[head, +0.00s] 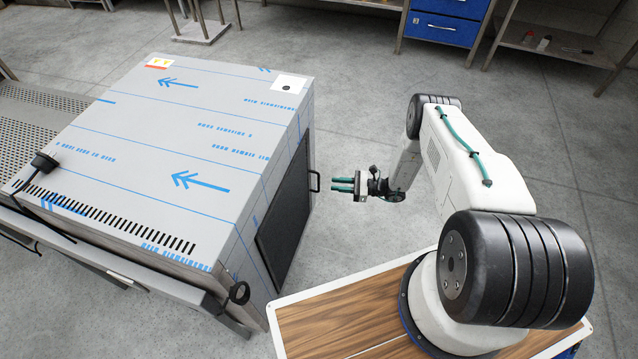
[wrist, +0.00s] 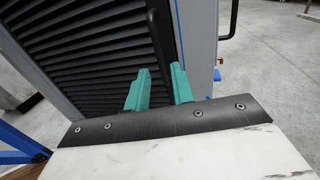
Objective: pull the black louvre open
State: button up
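The black louvre (head: 286,212) is a slatted panel on the side of a large steel cabinet (head: 185,135) that faces my arm. It looks shut. Its dark bar handle (head: 315,181) stands out near the louvre's far edge. In the wrist view the louvre (wrist: 80,45) fills the upper left, and the handle (wrist: 160,28) runs down towards the gap between my fingertips. My gripper (head: 334,184) has teal fingers, open and empty, pointing at the handle. In the head view a small gap separates the fingertips from the handle. The fingers also show in the wrist view (wrist: 160,72).
A perforated metal bench (head: 30,125) stands beyond the cabinet on the left. A blue drawer unit (head: 445,25) and a steel table (head: 560,45) stand at the back right. The concrete floor (head: 350,110) between the cabinet and these is clear.

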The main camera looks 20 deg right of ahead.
aim_at(319, 191)
jog(key=x, duration=0.7)
jog(key=shift+w+a+f, duration=0.1)
jog(key=shift+a, duration=0.2)
grip_shut()
